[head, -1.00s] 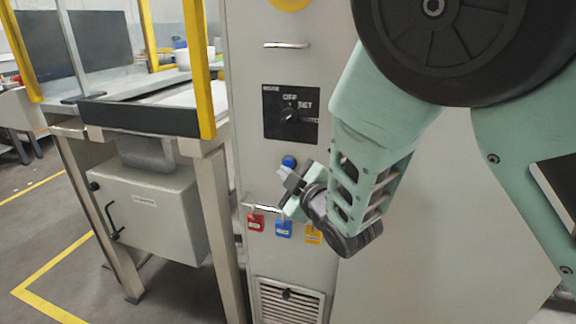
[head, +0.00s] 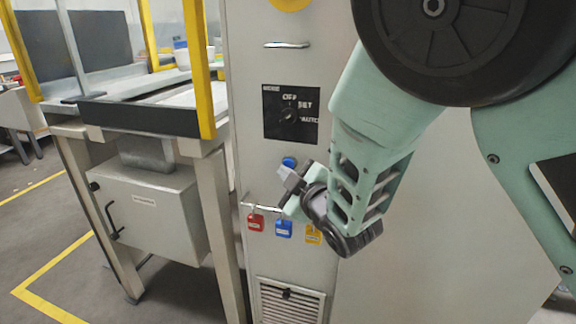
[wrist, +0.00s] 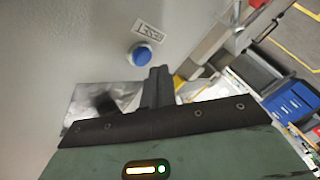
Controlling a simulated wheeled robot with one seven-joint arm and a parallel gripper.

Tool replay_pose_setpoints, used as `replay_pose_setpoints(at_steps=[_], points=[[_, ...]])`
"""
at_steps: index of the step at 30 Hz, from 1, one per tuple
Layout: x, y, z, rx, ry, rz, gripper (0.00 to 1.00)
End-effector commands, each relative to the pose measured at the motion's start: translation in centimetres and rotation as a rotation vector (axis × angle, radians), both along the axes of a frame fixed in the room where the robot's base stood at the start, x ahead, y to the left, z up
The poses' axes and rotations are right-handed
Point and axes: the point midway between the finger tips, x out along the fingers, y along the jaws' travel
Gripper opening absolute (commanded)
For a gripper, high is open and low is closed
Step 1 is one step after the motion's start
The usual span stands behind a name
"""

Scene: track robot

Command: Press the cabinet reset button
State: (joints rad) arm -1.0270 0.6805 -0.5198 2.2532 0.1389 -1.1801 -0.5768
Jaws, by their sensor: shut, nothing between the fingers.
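The blue reset button (head: 289,162) is on the cabinet's front panel (head: 262,150), below the black rotary switch plate. In the wrist view the round blue button (wrist: 146,56) shows whole, beside a small label reading RESET (wrist: 149,28). My gripper (head: 288,180) is just below the button in the head view, and its fingers are shut and empty. In the wrist view the fingertips (wrist: 160,72) are close to the button's lower right. I cannot tell whether they touch the panel; the button's face is not covered there.
The rotary switch plate (head: 290,114) is above the button. Red (head: 255,222), blue (head: 283,229) and yellow (head: 313,234) tags hang from a rail below, close to my gripper. A vent grille (head: 290,303) is lower down. A workbench with a yellow frame (head: 199,70) stands at left.

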Motion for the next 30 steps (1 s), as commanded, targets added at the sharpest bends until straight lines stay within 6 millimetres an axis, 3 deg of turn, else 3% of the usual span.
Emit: replay_pose_setpoints(at_steps=[30], points=[[1.1, -0.4, 0.0, 0.000, 0.000, 0.000, 0.00]])
